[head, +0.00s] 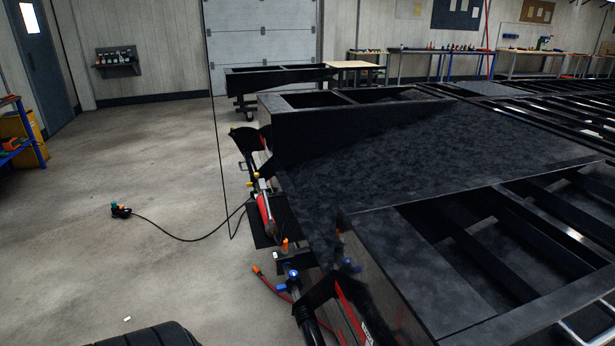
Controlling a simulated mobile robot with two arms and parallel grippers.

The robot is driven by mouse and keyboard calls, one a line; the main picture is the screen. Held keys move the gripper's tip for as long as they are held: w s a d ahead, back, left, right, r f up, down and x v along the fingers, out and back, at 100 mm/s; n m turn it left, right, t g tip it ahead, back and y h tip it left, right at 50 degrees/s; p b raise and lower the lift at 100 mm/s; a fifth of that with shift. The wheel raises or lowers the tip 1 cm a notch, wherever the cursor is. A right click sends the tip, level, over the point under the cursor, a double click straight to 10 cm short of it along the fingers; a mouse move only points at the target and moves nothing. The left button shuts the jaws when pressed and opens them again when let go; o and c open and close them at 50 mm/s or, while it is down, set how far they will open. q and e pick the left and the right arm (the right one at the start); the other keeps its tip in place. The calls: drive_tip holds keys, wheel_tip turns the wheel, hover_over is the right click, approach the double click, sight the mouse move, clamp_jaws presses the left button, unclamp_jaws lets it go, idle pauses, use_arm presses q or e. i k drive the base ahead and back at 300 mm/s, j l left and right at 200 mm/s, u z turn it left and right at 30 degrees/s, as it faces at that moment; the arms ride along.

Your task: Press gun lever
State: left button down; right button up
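A long tool with a red body (266,213) and yellow fittings at its top sits at the near left side of the black trailer frame (400,150). It may be the gun, but its lever is too small to make out. Below it are dark tool parts with a blue fitting (292,276) and orange-tipped pieces (285,246). A red hose with an orange end (257,270) runs beside them. I cannot make out either of my grippers in the head view, so their state does not show.
A black cable (165,231) runs across the floor to a small plug (121,211). A thin cable hangs down left of the frame. A black tyre-like object (150,337) is at the bottom left. The concrete floor (110,270) on the left is mostly clear.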

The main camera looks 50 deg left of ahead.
sight(261, 182)
drive_tip(key=i+j+z, duration=0.2)
drive_tip(key=j, duration=0.5)
drive_tip(key=j+z, duration=0.15)
drive_tip(key=j, duration=0.55)
drive_tip(key=j+u, duration=0.35)
drive_tip(key=j, duration=0.7)
drive_tip(key=i+j+u, duration=0.1)
drive_tip(key=j+u, duration=0.2)
drive_tip(key=j, duration=0.8)
drive_tip(key=j+u, duration=0.45)
drive_tip(key=i+j+u, duration=0.1)
drive_tip(key=j+u, duration=0.15)
drive_tip(key=u, duration=0.15)
